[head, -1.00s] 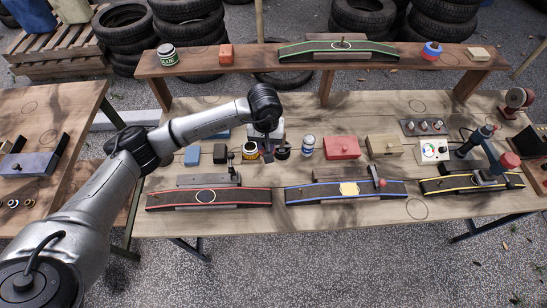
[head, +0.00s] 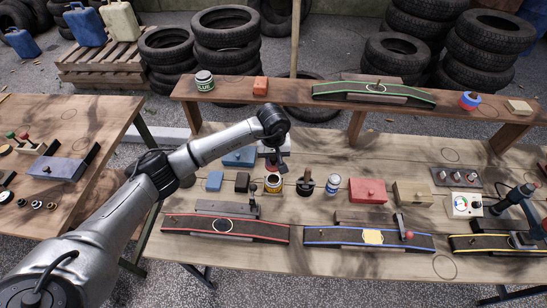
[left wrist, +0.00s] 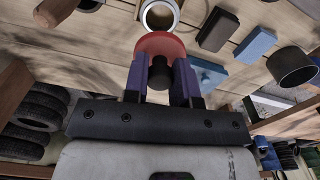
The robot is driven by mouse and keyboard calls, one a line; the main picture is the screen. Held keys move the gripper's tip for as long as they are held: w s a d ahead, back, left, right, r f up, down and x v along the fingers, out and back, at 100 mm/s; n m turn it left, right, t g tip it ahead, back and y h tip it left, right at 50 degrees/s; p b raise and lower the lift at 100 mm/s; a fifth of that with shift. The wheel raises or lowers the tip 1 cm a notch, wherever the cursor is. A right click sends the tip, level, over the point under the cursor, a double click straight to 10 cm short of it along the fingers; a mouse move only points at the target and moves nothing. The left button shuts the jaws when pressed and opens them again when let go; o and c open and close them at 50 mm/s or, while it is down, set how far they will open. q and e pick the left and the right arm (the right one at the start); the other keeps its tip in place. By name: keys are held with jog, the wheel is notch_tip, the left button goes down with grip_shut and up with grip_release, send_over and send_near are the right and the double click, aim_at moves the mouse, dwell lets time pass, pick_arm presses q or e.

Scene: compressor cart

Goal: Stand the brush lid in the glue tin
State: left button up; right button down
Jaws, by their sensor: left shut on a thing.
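The brush lid (left wrist: 160,45), a red disc with a black knob, shows in the left wrist view. My left gripper (left wrist: 160,75) is shut on the knob, its purple fingers on either side. The open tin (left wrist: 160,14) lies just beyond the lid there, pale-rimmed and partly covered by it. In the head view this tin (head: 274,186) stands on the table with a yellow and red label, under my left gripper (head: 276,166). I cannot tell whether the lid touches the tin. Any brush below the lid is hidden. My right gripper is not in view.
A dark-based piece with a wooden handle (head: 305,184) and a white-blue can (head: 333,185) stand right of the tin. A black block (head: 242,182) and blue block (head: 214,181) are to its left. A green-labelled tin (head: 204,80) stands on the raised shelf.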

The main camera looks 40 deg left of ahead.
pick_arm(q)
jog(key=shift+f+b, duration=1.2)
jog(key=shift+f, duration=0.9)
jog(key=shift+f+b, duration=0.95)
jog(key=shift+f, duration=0.25)
jog(key=shift+f+b, duration=0.3)
jog(key=shift+f, duration=0.05)
jog(key=shift+f, duration=0.2)
jog(key=shift+f+b, duration=0.25)
jog(key=shift+b, duration=0.25)
jog(key=shift+f, duration=0.1)
